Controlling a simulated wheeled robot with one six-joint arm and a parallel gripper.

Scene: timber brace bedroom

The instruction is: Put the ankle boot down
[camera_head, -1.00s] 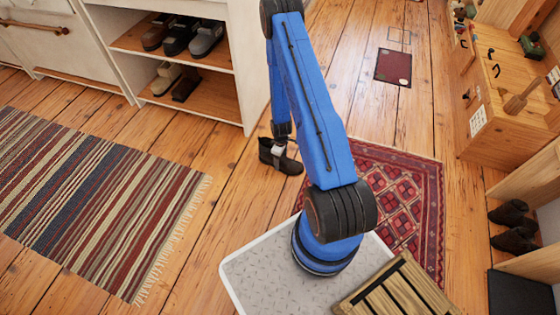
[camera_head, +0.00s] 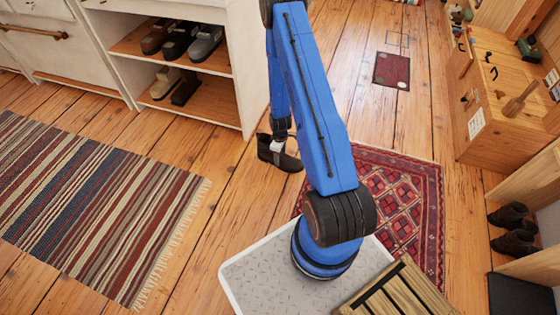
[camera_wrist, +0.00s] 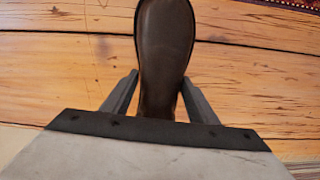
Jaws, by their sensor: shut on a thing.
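The dark ankle boot (camera_head: 280,155) is in my gripper, over the wooden floor beside the shoe cabinet. My gripper (camera_head: 277,143) is partly hidden behind my blue arm in the head view. In the wrist view the brown-black boot (camera_wrist: 165,45) points away from the wrist, with one finger of my gripper (camera_wrist: 160,103) on each side of it. The boot looks low over the planks, but I cannot tell whether its sole touches them.
A white shoe cabinet (camera_head: 243,60) with several shoes on its shelves stands to the left of the boot. A striped rug (camera_head: 90,200) lies at the left and a red patterned rug (camera_head: 405,200) at the right. Bare planks (camera_head: 225,175) lie between.

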